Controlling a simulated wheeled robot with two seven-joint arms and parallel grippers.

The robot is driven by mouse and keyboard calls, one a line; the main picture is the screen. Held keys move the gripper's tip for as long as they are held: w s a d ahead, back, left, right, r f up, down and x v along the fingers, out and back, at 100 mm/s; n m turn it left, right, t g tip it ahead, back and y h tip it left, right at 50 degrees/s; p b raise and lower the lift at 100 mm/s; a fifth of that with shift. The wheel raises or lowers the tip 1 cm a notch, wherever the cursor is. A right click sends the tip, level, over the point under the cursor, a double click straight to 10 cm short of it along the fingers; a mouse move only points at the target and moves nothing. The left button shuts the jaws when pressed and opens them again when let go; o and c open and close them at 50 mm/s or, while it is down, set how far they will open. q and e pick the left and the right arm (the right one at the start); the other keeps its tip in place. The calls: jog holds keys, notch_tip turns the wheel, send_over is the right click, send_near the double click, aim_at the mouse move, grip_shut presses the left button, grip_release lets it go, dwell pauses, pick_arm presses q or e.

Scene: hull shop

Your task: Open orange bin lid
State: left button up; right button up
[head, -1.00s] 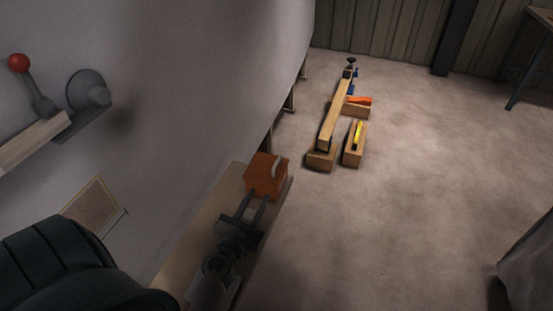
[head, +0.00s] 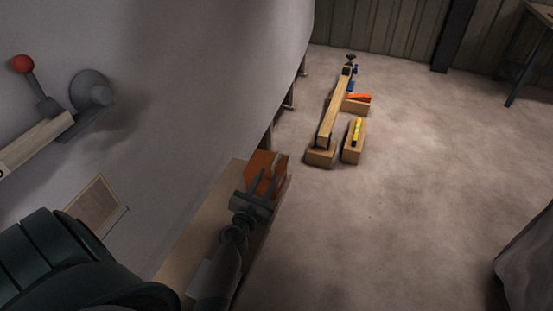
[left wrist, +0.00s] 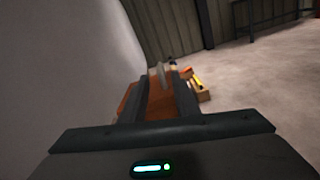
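The orange bin (head: 258,160) sits at the far end of a tan bench, beside the grey hull, and its lid looks shut. A pale grey handle (head: 279,160) curves up from its right side; the handle also shows in the left wrist view (left wrist: 161,74). My left gripper (head: 267,174) is open, its two fingers apart over the near part of the bin. In the left wrist view, the orange surface (left wrist: 160,102) shows between the fingers, with the handle just beyond their tips. Contact cannot be told. My right gripper is not in view.
The tan bench (head: 200,225) runs along the hull (head: 215,80). On the floor beyond lie wooden blocks and a long beam (head: 334,112), with a yellow tool (head: 357,132) and an orange one (head: 359,97).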

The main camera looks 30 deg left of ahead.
aim_at(274, 164)
pick_arm(q)
jog(key=x, duration=0.9)
jog(key=shift+w+a, duration=0.1)
jog(key=shift+w, duration=0.05)
grip_shut()
